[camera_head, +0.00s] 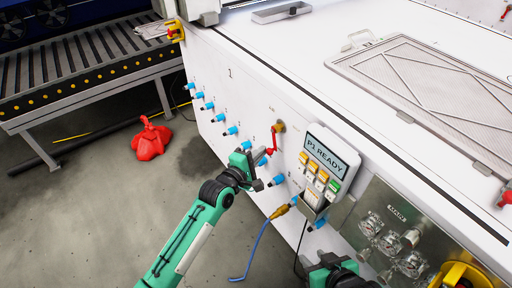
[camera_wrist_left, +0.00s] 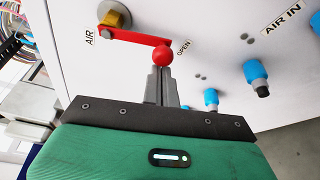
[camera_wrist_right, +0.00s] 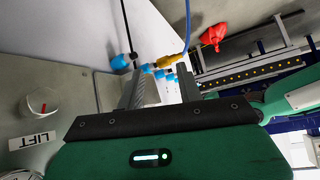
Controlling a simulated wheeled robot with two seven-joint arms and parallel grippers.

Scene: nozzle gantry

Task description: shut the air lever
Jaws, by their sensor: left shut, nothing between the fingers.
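The air lever (camera_head: 272,141) is a red arm on a brass valve (camera_head: 279,127) on the white cabinet's front face. In the left wrist view the red arm (camera_wrist_left: 135,37) runs from the brass body (camera_wrist_left: 113,17) to a red ball (camera_wrist_left: 162,55), which sits beside the "OPEN" label (camera_wrist_left: 183,47). An "AIR" label (camera_wrist_left: 90,37) is beside the valve. My left gripper (camera_head: 262,156) is shut and empty; its fingertips (camera_wrist_left: 161,70) are right at the ball, and I cannot tell whether they touch it. My right gripper (camera_wrist_right: 160,85) is open and empty, low near the cabinet front.
Blue fittings (camera_head: 232,131) line the cabinet front. Right of the lever are a "P1 READY" panel (camera_head: 325,156), a yellow connector with a blue hose (camera_head: 262,243), and a gauge plate (camera_head: 385,225). A red bundle (camera_head: 151,137) lies on the floor by the roller conveyor (camera_head: 85,68).

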